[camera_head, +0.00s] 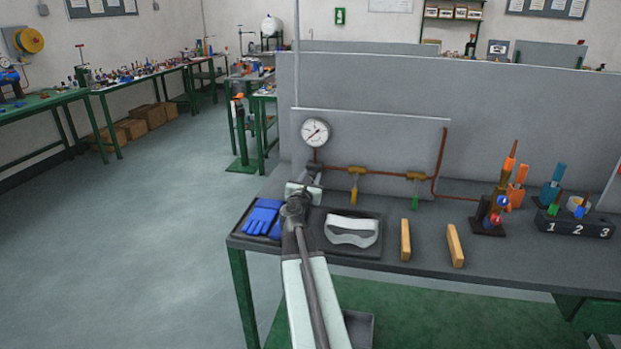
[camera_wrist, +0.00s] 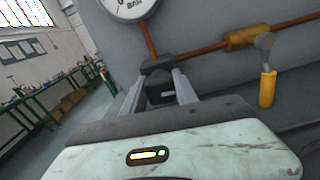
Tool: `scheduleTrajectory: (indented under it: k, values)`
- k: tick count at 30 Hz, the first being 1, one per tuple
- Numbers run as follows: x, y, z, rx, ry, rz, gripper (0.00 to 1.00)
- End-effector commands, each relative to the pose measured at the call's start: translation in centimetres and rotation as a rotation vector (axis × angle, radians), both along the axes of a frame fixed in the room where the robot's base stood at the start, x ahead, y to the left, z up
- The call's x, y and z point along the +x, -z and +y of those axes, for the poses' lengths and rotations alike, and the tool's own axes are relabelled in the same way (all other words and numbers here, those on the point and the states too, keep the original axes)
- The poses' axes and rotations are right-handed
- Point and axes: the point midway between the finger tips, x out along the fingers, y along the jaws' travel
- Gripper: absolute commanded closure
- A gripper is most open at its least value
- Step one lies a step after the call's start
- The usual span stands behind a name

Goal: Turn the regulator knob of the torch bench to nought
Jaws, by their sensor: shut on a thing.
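The regulator knob (camera_wrist: 162,92) is a dark block with a small pale mark on its face, below the round gauge (camera_head: 315,133) on the grey back panel. The gauge also shows in part in the wrist view (camera_wrist: 128,6), cut by the top edge. My gripper (camera_wrist: 160,88) has a finger on each side of the knob and is shut on it. In the head view my gripper (camera_head: 312,178) reaches the pipe below the gauge, and my arm mostly hides the knob. The gauge's needle reading is too small to tell.
Copper pipe (camera_head: 385,174) runs right past a yellow-handled valve (camera_head: 353,190) and a green-handled valve (camera_head: 415,200). On the bench lie blue gloves (camera_head: 262,219), white goggles (camera_head: 352,231) and wooden blocks (camera_head: 405,240). A torch stand (camera_head: 490,212) is at right.

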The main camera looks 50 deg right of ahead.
Motion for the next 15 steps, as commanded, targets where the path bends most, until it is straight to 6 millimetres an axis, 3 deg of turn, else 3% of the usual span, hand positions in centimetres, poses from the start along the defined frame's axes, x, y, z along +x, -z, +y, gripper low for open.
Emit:
scheduleTrajectory:
  k: [15]
  values:
    - [0.18, 0.04, 0.65, -0.117, -0.006, 0.19, 1.0]
